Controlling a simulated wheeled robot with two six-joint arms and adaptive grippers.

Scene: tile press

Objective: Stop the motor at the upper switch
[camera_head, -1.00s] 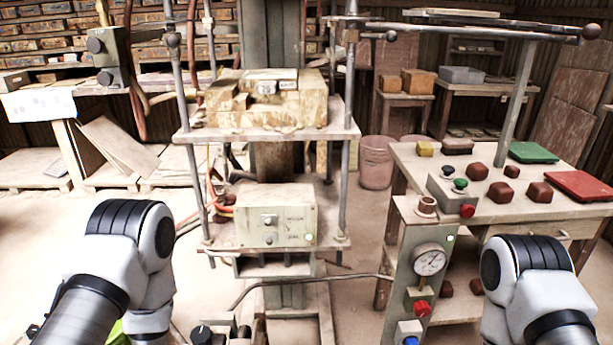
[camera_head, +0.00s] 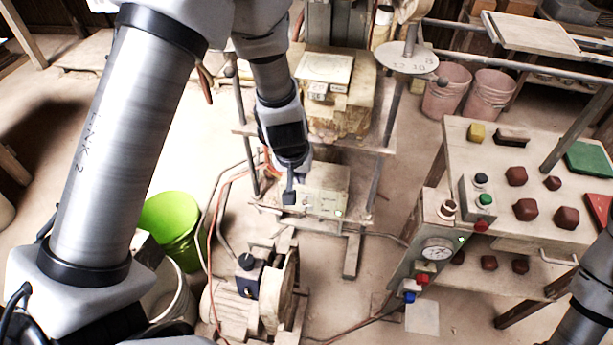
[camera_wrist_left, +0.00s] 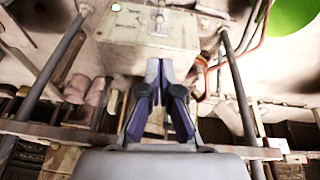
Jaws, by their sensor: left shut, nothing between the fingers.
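The pale control box (camera_head: 325,203) sits on the press's lower shelf. A small green light (camera_head: 338,212) glows at its lower right corner. My left gripper (camera_head: 289,197) is shut and empty, at the left part of the box's front, and covers the switches there. The left wrist view shows the box upside down (camera_wrist_left: 120,32), with the green light (camera_wrist_left: 116,8) and a small switch (camera_wrist_left: 160,18). The shut fingertips (camera_wrist_left: 165,66) point at the box's face; I cannot tell whether they touch it. My right gripper is not in view.
A motor (camera_head: 232,308) stands on the floor below the press, near a green bucket (camera_head: 172,225). Hoses hang close left of the box. A gauge post (camera_head: 425,262) and a table with red blocks (camera_head: 525,209) stand to the right. Press rods flank the box.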

